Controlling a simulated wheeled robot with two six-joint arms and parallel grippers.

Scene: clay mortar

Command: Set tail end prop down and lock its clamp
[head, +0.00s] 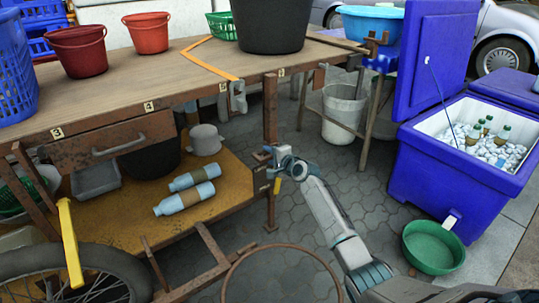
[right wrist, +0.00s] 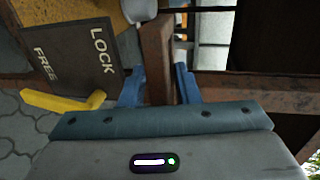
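The tail end prop (head: 270,112) is a rusty brown post under the right corner of the wooden cart. Its foot shows low over the paving; I cannot tell whether it touches. My right gripper (head: 273,158) is at the post about halfway down. In the right wrist view the post (right wrist: 158,55) stands between the blue fingers of the right gripper (right wrist: 160,80), which appear to press both sides. A dark plate (right wrist: 75,62) reads LOCK and FREE. The yellow clamp lever (right wrist: 65,104) lies beside it, below the FREE end. My left gripper is not in view.
The cart top (head: 185,72) carries buckets and baskets. Its lower shelf (head: 120,222) holds two blue bottles and a pot. A rusty hoop (head: 283,247) lies low in front. A blue cooler (head: 455,185) and a green basin (head: 432,250) stand at right.

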